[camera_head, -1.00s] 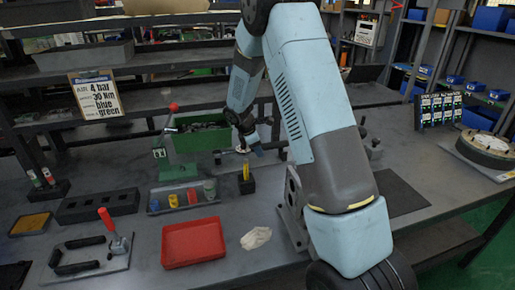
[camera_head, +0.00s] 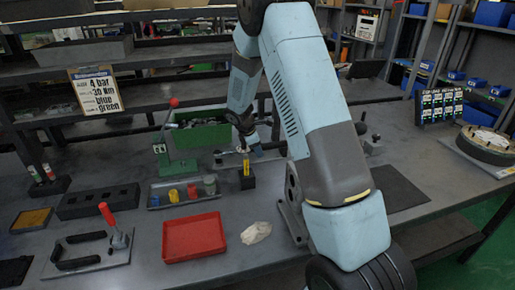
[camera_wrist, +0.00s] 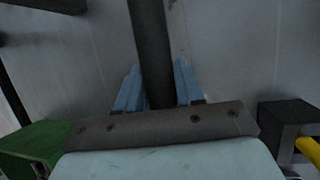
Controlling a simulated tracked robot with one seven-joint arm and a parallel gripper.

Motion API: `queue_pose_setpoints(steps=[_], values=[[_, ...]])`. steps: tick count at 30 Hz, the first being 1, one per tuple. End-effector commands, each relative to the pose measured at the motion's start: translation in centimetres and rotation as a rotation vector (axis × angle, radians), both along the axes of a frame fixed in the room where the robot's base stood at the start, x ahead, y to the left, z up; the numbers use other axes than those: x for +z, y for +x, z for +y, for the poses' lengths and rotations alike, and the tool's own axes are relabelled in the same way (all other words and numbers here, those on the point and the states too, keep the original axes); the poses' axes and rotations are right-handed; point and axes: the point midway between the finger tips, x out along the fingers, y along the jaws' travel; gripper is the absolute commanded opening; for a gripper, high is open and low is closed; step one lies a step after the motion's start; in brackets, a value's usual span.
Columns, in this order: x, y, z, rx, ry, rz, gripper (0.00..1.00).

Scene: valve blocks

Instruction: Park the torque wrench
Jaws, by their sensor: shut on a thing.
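My gripper (camera_wrist: 154,88) has its blue fingers shut on either side of a dark, round bar, which looks like the handle of the torque wrench (camera_wrist: 152,40). The bar runs up out of the top of the wrist view, so its far end is hidden. In the head view my gripper (camera_head: 256,149) is low over the bench, beside the green bin and behind the black block with a yellow handle. The wrench is too small and covered there to make out clearly. I cannot tell which fixture is its parking place.
A green bin (camera_head: 197,137) stands left of my gripper, and a black block (camera_head: 247,182) with a yellow handle stands in front. A tray of coloured cylinders (camera_head: 183,191), a red tray (camera_head: 193,237) and a clamp plate (camera_head: 90,252) lie nearer. A dark mat (camera_head: 397,195) lies right.

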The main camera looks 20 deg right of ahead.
Motion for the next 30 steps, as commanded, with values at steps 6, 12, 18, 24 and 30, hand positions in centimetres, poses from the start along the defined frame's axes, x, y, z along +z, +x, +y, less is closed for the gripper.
queue_pose_setpoints(steps=[6, 12, 18, 24, 30], values=[[-0.4, 0.0, 0.0, 0.0, 0.0, 0.0, 0.0], [-0.5, 0.0, 0.0, 0.0, 0.0, 0.0, 0.52], [-0.5, 0.0, 0.0, 0.0, 0.0, 0.0, 0.66], [-0.5, -0.1, 0.0, 0.0, 0.0, 0.001, 0.66], [0.9, -0.2, 0.6, 0.0, 0.0, -0.001, 0.66]])
